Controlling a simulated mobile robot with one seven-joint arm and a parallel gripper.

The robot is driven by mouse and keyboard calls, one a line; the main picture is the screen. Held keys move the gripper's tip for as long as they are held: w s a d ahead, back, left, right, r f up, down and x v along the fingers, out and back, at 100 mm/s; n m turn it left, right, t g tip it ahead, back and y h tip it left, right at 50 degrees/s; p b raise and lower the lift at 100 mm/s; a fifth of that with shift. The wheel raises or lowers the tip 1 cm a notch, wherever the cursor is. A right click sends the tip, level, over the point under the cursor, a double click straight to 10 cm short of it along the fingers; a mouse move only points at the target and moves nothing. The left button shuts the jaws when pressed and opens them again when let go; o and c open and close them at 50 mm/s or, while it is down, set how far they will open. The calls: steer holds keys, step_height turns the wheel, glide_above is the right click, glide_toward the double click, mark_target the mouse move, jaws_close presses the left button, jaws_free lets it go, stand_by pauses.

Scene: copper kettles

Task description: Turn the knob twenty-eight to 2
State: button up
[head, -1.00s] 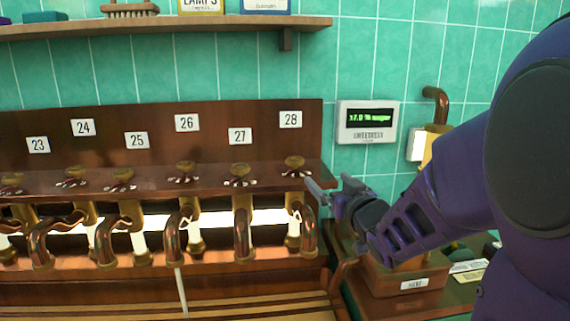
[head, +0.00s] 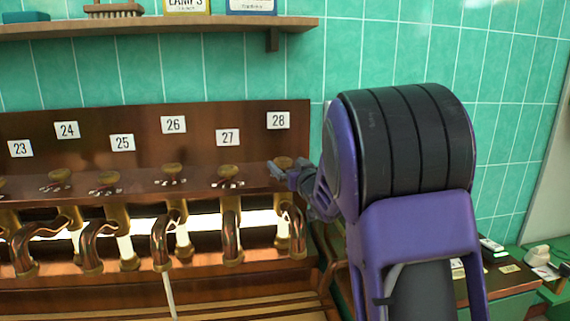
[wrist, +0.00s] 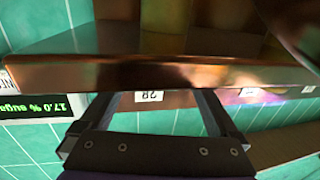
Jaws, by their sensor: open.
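Knob twenty-eight (head: 284,162) is a small brass knob at the right end of the dark wooden rack, below the white label 28 (head: 278,120). My gripper (head: 276,170) is at this knob and overlaps its lower part in the head view. I cannot tell whether they touch. In the wrist view my gripper (wrist: 155,96) has its two fingers wide apart with nothing clearly held. The label 28 (wrist: 149,96) shows upside down between them, beyond a wooden edge (wrist: 160,72). The knob and its scale are not clear there.
Knob 27 (head: 228,171) stands close on the left, with more numbered knobs beyond it. Copper pipes (head: 231,235) hang below the rack. A sugar display (wrist: 38,107) reads 17.0 % in the wrist view. A shelf (head: 150,27) runs above.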

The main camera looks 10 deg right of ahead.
steer(key=shift+w+a, duration=0.2)
steer(key=shift+w, duration=0.65)
steer(key=shift+c, duration=0.2)
steer(key=c, duration=1.3)
steer(key=shift+d, duration=0.1)
